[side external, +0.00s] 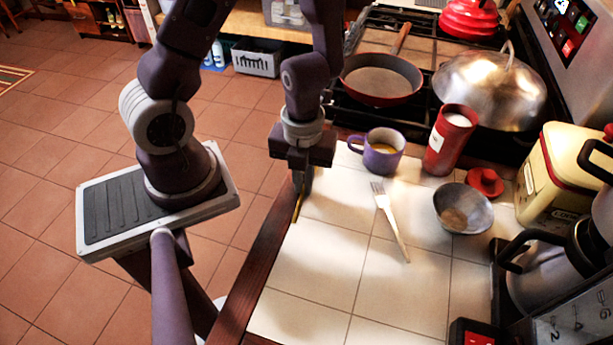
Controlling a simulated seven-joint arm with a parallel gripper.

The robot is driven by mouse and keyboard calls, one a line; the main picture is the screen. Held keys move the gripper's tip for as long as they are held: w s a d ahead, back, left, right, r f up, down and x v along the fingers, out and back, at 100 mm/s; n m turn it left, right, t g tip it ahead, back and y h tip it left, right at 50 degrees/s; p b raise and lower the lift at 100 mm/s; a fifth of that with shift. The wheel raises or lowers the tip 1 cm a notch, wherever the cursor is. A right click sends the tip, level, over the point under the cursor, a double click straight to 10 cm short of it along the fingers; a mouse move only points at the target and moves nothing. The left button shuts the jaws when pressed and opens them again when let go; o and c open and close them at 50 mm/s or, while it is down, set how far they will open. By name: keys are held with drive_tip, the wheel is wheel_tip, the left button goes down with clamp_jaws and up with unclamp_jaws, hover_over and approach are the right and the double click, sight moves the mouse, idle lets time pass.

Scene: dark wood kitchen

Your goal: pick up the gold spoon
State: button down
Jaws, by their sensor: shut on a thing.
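My gripper (303,188) points down at the left edge of the tiled counter, beside the purple mug. It is shut on a thin gold item that looks like the gold spoon (297,208). Only a narrow gold length shows below the fingers, by the counter's wooden edge. The rest of the spoon is hidden by the gripper. I cannot tell whether it touches the counter.
A purple mug (380,154) stands just right of my gripper. A light brush or fork (388,215), red canister (450,140) and metal bowl (463,208) are farther right. The stove with a red pan (381,80) is behind. The front tiles are clear.

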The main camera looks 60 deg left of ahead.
wheel_tip(320, 180, up, 10)
drive_tip(key=shift+r, duration=0.15)
idle(0.4)
idle(1.2)
